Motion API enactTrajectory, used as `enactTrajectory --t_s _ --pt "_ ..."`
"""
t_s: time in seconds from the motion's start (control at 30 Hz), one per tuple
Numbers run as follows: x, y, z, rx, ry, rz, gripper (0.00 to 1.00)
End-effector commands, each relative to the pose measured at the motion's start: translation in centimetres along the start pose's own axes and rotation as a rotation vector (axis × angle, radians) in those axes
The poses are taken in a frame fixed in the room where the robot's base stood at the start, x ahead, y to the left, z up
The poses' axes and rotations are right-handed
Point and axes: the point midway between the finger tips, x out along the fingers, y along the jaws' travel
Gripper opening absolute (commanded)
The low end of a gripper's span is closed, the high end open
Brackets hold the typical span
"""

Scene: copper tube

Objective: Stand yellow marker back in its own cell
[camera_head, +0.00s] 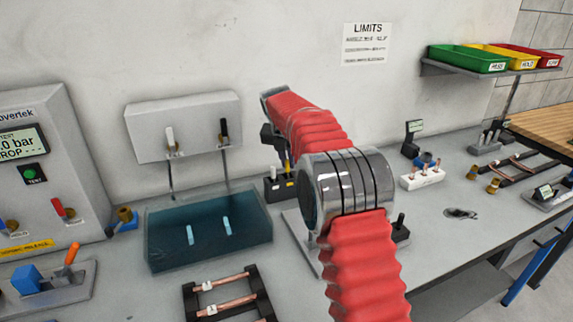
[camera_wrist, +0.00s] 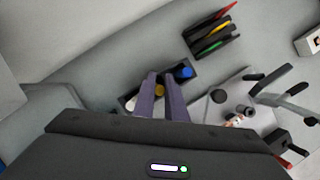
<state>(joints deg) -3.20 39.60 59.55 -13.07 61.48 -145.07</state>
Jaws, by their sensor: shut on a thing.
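The yellow marker (camera_wrist: 160,90) shows as a round yellow end between the two fingers of my gripper (camera_wrist: 159,78) in the wrist view. My gripper is shut on it. The fingers are over the dark marker holder (camera_wrist: 122,100), which has a blue marker end (camera_wrist: 184,72) on one side and a whitish one (camera_wrist: 131,103) on the other. In the head view my gripper (camera_head: 277,142) is partly hidden by my arm, above the dark holder (camera_head: 270,188). A yellow upright (camera_head: 290,184) shows at the holder. I cannot tell how deep the marker is in its cell.
A black rack (camera_wrist: 209,46) with red, yellow and green pieces stands beyond the holder. A grey plate (camera_wrist: 215,120) with fittings lies close on the right. In the head view a dark teal basin (camera_head: 165,258) is to the left, and a copper tube frame (camera_head: 190,304) is in front.

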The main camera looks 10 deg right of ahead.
Motion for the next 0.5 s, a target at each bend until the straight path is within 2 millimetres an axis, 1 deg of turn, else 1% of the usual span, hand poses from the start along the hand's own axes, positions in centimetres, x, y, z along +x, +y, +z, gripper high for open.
enactTrajectory --t_s 0.03,0.1,0.47,0.5 --pt "0.57 -0.02 -0.25 0.000 0.000 0.000 0.00" --pt "1.03 -0.03 -0.46 0.000 0.001 0.000 0.00" --pt "1.27 -0.02 -0.52 0.000 -0.001 0.000 0.00" --pt "1.26 -0.02 -0.50 0.000 -0.001 0.001 0.13"
